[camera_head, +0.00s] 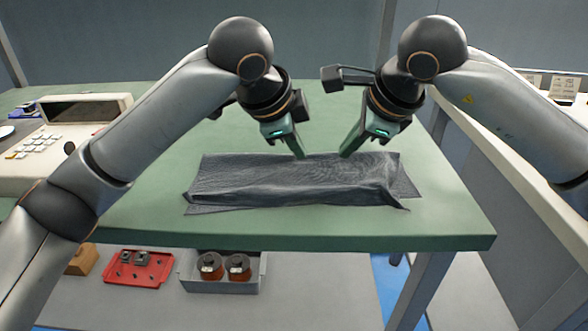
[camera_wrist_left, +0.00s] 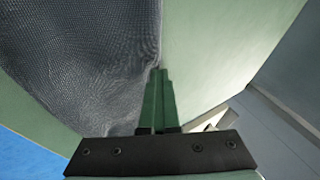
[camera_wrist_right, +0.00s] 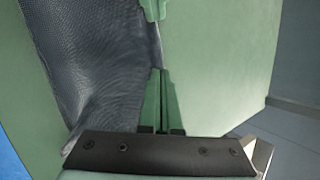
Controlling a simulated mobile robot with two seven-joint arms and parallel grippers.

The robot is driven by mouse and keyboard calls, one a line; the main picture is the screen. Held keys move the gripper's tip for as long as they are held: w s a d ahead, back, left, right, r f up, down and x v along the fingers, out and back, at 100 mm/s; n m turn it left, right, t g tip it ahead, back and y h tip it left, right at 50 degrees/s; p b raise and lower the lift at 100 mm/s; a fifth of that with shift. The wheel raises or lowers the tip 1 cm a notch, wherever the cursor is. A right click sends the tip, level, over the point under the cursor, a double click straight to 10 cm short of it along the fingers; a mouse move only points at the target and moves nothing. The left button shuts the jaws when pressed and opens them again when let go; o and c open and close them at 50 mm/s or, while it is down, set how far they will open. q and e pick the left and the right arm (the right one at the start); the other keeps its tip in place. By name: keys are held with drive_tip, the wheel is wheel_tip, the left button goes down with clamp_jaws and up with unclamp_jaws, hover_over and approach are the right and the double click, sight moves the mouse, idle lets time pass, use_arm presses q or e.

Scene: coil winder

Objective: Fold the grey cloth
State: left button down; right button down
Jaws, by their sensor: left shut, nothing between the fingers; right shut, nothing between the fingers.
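The grey cloth (camera_head: 290,183) lies on the green table, with a raised fold along its length and uneven layers showing at the left and right ends. It also shows in the left wrist view (camera_wrist_left: 85,60) and the right wrist view (camera_wrist_right: 90,65). My left gripper (camera_head: 301,155) is shut and empty at the cloth's far edge, near its middle. My right gripper (camera_head: 345,155) is shut and empty at the same far edge, a little to the right. The fingers show in the left wrist view (camera_wrist_left: 160,72) and right wrist view (camera_wrist_right: 160,72), beside the cloth's edge. Whether they touch it is unclear.
The green table (camera_head: 440,215) is clear in front of and to the right of the cloth. A beige keypad machine (camera_head: 70,135) stands at the left. Below are a red tray (camera_head: 155,280) and a grey bin (camera_head: 205,287) with two copper coils (camera_head: 238,266).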

use_arm(q)
drive_tip(key=shift+s+f, duration=0.1)
drive_tip(key=shift+f, duration=0.25)
use_arm(e)
drive_tip(key=shift+f, duration=0.45)
